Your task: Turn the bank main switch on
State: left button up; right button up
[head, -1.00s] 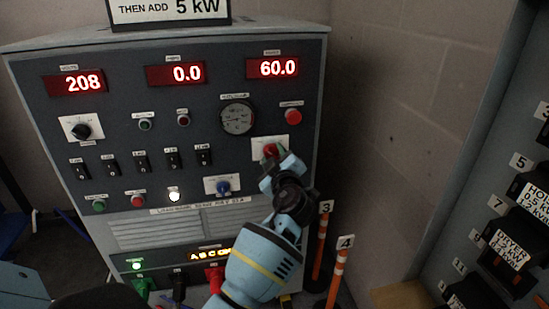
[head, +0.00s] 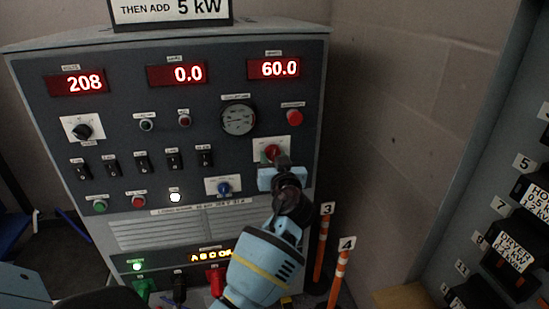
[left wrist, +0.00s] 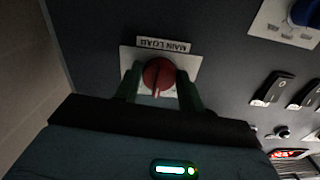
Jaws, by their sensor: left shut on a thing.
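The bank main switch is a red rotary knob (head: 272,152) on a white plate at the right of the load bank's dark front panel. In the left wrist view the red knob (left wrist: 158,75) sits under a label reading MAIN LOAD, seen upside down. My left gripper (head: 276,163) reaches up to it from below. In the left wrist view its two fingers stand on either side of the knob, shut on it. The knob's ridge runs up and down in that view. The gripper body hides the lower part of the plate in the head view. My right gripper is not in view.
The panel displays (head: 179,75) read 208, 0.0 and 60.0. A red button (head: 294,117) is above the knob, and a blue knob (head: 223,188) is lower left. Orange posts (head: 322,245) stand right of the cabinet. A rack of labelled breakers (head: 511,255) is at the far right.

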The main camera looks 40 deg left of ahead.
pick_arm(q)
jog(key=m+p, duration=0.1)
jog(key=m, duration=0.2)
jog(key=shift+r+m, duration=0.15)
jog(key=shift+m, duration=0.25)
jog(key=shift+s+a+m+p, duration=0.1)
jog(key=shift+m+p, duration=0.8)
jog(key=shift+m, duration=1.4)
jog(key=o, duration=0.9)
jog(key=shift+o, duration=0.2)
jog(key=v, duration=0.8)
